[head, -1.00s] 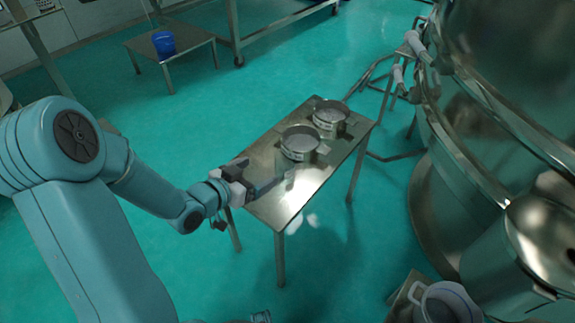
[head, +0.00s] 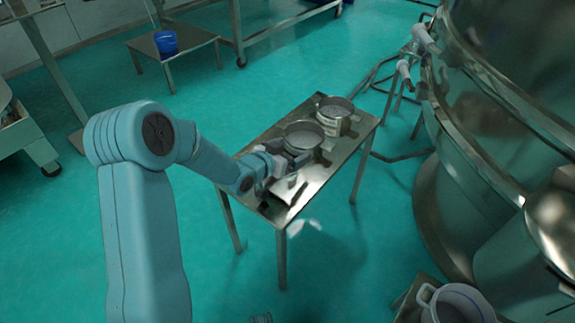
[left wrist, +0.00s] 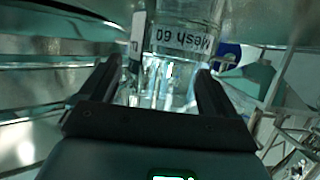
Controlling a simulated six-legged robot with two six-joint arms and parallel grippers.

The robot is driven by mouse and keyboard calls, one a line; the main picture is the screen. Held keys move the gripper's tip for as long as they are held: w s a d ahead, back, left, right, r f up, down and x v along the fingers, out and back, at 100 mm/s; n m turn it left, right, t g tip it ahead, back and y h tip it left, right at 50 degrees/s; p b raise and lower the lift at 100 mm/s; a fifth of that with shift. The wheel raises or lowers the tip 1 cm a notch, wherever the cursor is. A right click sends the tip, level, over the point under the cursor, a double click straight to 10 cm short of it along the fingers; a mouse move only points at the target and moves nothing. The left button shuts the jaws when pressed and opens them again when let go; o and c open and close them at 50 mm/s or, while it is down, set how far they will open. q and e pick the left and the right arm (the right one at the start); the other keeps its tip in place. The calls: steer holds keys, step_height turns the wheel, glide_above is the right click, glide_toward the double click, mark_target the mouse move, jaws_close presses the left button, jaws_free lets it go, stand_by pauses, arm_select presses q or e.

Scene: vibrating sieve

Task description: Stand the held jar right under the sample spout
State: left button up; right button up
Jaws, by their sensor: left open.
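My left gripper (head: 298,162) is at the near side of the small steel table (head: 318,180) in the head view, close to the nearer sieve pan. In the left wrist view, its two dark fingers (left wrist: 158,70) are apart. A clear vessel, seemingly the jar (left wrist: 180,65), stands beyond and between the fingertips, with an upside-down label reading "Mesh 60". I cannot tell whether the fingers touch it. I cannot make the jar out in the head view. White-tipped outlets, possibly spouts (head: 404,70), stick out from the big steel machine at the right. My right gripper is not in view.
Two round steel pans (head: 302,136) (head: 335,114) stand on the table. The large steel sieve machine (head: 500,130) fills the right side. A white bucket (head: 455,303) is at the bottom right. A blue bucket (head: 165,43) stands on a low table behind. Green floor between is clear.

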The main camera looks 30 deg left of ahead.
arm_select(q)
steer(key=shift+w, duration=0.3)
steer(key=c, duration=1.1)
steer(key=shift+c, duration=0.2)
